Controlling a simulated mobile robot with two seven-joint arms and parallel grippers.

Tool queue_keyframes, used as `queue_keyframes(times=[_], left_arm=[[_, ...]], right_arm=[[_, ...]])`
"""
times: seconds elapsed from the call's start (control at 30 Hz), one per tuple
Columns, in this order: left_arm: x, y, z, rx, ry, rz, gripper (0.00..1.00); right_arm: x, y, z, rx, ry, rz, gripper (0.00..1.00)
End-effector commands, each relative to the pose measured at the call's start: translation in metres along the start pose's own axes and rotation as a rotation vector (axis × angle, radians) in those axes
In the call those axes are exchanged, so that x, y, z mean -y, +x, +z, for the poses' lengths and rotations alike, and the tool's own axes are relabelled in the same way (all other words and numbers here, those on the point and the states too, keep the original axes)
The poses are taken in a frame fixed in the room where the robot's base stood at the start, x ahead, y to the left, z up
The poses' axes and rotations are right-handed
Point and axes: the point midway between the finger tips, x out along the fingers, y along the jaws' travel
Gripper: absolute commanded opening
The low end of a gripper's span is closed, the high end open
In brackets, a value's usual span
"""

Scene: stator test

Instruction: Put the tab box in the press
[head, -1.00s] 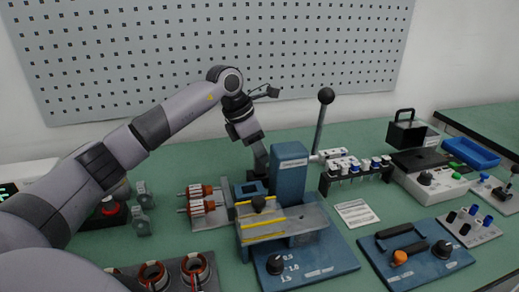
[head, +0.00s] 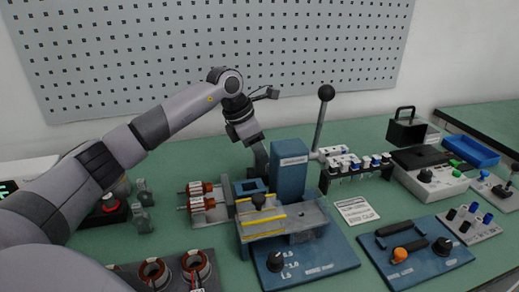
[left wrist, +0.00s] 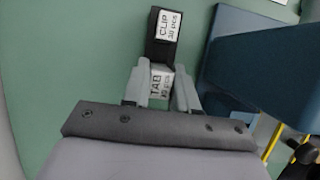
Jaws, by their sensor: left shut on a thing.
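The tab box (left wrist: 160,82), with a white label reading TAB 30 PCS, sits between the two grey fingers of my left gripper (left wrist: 160,74) in the left wrist view. The gripper is shut on it. In the head view my left gripper (head: 260,160) points down just behind and left of the blue press column (head: 290,172). The tab box cannot be made out there. The press has a lever with a black ball (head: 326,93) and a grey bed with yellow strips (head: 285,222) in front. My right gripper is not in view.
A black box labelled CLIP 30 PCS (left wrist: 163,35) stands right beyond the tab box. Copper-wound rotors (head: 197,196) lie left of the press, and stators (head: 196,266) sit at the front left. A rack of parts (head: 355,170) stands right of the column. Green bench shows behind the rotors.

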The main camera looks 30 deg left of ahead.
Motion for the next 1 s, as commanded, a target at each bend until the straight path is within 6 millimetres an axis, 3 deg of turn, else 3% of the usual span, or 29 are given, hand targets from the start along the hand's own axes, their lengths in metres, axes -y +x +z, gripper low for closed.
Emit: queue_keyframes(times=[1.0], left_arm=[[0.000,0.012,-0.005,0.001,0.000,0.000,0.00]], right_arm=[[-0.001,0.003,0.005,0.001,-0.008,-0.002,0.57]])
